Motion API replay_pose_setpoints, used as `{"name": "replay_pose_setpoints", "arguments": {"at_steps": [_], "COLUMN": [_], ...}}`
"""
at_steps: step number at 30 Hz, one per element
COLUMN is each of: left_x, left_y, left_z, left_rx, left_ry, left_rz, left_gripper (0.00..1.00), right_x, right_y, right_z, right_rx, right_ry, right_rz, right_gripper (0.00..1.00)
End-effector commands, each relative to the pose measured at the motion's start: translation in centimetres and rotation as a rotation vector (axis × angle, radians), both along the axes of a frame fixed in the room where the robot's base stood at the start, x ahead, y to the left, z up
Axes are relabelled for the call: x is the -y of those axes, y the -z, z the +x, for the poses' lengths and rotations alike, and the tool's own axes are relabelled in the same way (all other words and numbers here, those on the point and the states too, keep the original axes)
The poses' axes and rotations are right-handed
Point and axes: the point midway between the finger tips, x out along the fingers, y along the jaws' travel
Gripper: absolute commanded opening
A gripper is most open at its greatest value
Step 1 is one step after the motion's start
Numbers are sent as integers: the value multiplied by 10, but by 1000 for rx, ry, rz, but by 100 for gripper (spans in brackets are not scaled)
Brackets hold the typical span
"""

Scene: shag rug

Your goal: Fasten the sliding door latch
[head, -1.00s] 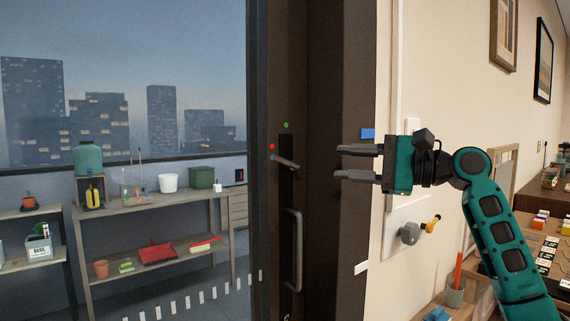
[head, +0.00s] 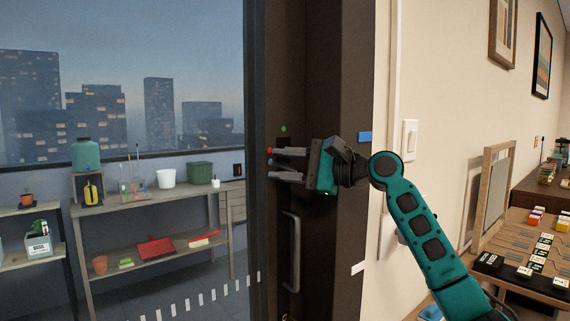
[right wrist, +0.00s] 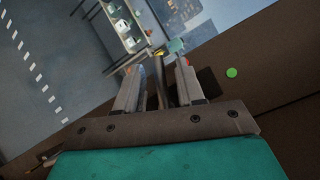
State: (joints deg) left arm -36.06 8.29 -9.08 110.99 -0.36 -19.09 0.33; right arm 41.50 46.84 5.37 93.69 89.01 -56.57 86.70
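The sliding door has a dark frame (head: 258,215) around a large glass pane. Its latch sits on the dark jamb side, between a green dot (head: 283,128) and the long pull handle (head: 292,250). My right gripper (head: 272,163) is at the latch, fingers pointing left and spread apart. In the right wrist view a dark latch lever (right wrist: 157,88) stands between the two fingers, with gaps beside it. In the head view the fingers mostly hide the lever. A red dot (head: 269,150) shows by the upper fingertip. My left gripper is out of view.
Behind the glass stand shelves (head: 150,197) with pots and tools. A table (head: 520,250) with small blocks stands at the right.

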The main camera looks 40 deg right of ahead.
Motion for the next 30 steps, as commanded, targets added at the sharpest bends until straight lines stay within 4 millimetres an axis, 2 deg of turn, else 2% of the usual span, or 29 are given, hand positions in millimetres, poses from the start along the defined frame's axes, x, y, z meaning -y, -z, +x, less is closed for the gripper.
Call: {"name": "replay_pose_setpoints", "arguments": {"at_steps": [4,16,23,26,30], "left_x": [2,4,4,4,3], "left_y": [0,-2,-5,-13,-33], "left_z": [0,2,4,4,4], "left_rx": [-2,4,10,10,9], "left_ry": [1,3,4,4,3], "left_rz": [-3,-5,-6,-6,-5], "left_gripper": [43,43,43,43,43], "right_x": [0,0,0,-1,-3], "right_y": [0,0,0,-1,0], "right_z": [0,0,0,0,-1], "right_rx": [0,-1,-1,1,9], "right_ry": [0,0,0,1,-2], "right_rz": [0,-1,-3,-45,-183], "right_gripper": [37,0,0,0,0]}}
